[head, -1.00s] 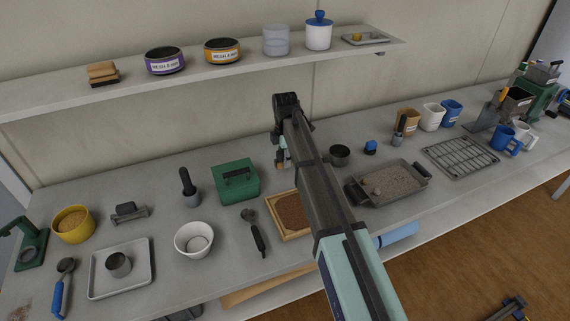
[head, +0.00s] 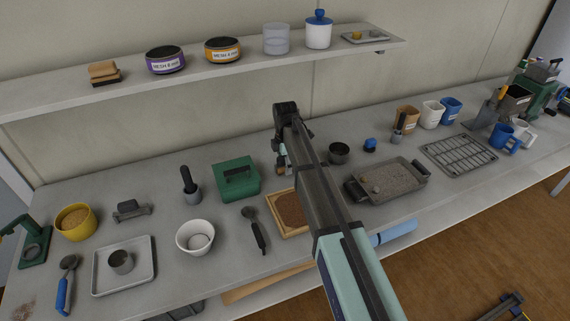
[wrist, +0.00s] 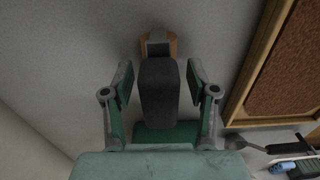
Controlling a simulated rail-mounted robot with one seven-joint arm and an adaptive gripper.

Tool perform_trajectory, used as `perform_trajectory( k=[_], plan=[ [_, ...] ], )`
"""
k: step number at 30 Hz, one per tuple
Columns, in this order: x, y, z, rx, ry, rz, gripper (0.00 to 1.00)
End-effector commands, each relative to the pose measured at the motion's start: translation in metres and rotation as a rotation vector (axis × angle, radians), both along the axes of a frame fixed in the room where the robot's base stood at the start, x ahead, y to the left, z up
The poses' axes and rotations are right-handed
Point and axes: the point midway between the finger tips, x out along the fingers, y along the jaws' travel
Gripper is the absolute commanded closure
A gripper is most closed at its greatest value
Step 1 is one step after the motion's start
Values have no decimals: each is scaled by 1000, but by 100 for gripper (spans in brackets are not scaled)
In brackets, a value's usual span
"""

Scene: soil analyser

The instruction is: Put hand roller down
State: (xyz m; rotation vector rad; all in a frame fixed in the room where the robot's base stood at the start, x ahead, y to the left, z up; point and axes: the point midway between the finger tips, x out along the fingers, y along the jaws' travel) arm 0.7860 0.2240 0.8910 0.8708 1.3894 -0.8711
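The hand roller (wrist: 158,92) shows in the wrist view as a dark grey block-shaped handle with a wood-coloured end beyond it. It lies between the two fingers of my gripper (wrist: 159,68). A visible gap separates each finger from the handle, so my gripper looks open around it. In the head view my gripper (head: 281,160) is low over the bench (head: 330,238), behind the wooden-framed tray, and my own arm hides most of it. I cannot clearly make out the roller there, and whether it fully rests on the bench is hard to tell.
The wooden-framed brown tray (wrist: 287,75) is close on the right in the wrist view. In the head view a green box (head: 236,178) stands left of my gripper, and a dark cup (head: 339,153) and a grey tray (head: 386,184) stand to the right. A shelf (head: 200,75) runs above.

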Motion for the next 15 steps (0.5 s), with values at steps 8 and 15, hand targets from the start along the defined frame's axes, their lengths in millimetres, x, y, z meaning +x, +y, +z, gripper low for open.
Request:
perform_trajectory(
  k=[8, 15],
  plan=[
    [0, 0, 7, 0, -1, 0, 42],
    [1, 0, 43, 0, -3, 0, 42]
  ],
)
